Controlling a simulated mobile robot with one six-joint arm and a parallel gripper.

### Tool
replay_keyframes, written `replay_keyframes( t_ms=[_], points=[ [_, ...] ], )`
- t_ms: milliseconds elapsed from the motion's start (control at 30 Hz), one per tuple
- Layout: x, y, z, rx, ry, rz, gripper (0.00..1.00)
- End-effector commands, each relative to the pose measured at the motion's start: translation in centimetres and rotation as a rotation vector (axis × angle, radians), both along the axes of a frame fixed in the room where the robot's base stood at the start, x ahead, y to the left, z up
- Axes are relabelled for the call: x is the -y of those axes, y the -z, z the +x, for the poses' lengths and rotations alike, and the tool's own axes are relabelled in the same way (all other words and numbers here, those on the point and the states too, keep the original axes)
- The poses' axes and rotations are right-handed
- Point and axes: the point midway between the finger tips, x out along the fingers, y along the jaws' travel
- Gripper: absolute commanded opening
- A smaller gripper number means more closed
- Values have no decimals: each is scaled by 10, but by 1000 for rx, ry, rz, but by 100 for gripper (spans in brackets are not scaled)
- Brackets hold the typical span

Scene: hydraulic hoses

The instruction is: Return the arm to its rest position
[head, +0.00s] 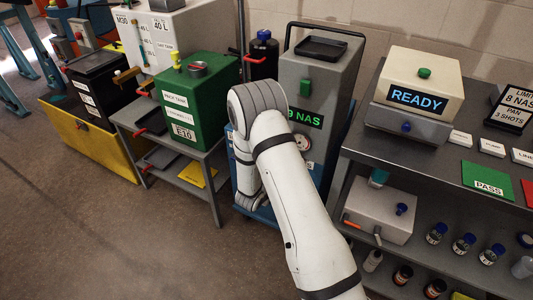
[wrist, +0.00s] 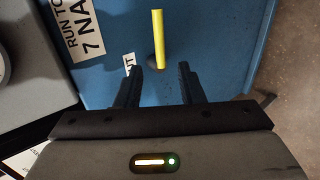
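My arm (head: 290,190) reaches forward from the lower right of the head view toward the grey and blue cart in the middle; its far end hides my gripper there. In the wrist view my gripper (wrist: 160,84) shows two dark fingers set apart, with nothing held between them. A yellow rod (wrist: 158,35) stands out from a blue panel (wrist: 220,40) just beyond the fingertips. Whether the rod lies partly between the fingers in depth is hard to tell.
The grey unit with the "9 NAS" display (head: 305,118) stands behind my arm. A green tank (head: 197,100) on a grey stand is left. A bench (head: 400,150) with a "READY" device (head: 420,92) and a lower shelf of bottles is right. Open floor (head: 110,230) lies lower left.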

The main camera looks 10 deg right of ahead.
Motion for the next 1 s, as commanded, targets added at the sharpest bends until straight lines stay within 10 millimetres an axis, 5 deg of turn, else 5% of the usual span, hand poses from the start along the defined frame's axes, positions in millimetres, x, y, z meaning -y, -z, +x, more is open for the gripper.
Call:
replay_keyframes(
  t_ms=[267,567,767,1000],
  points=[
    [-5,-19,5,19,2,74,35],
    [-40,-129,7,59,19,525,35],
    [-57,-206,-25,10,62,780,35],
    [-60,-286,-95,-98,175,976,35]
  ],
)
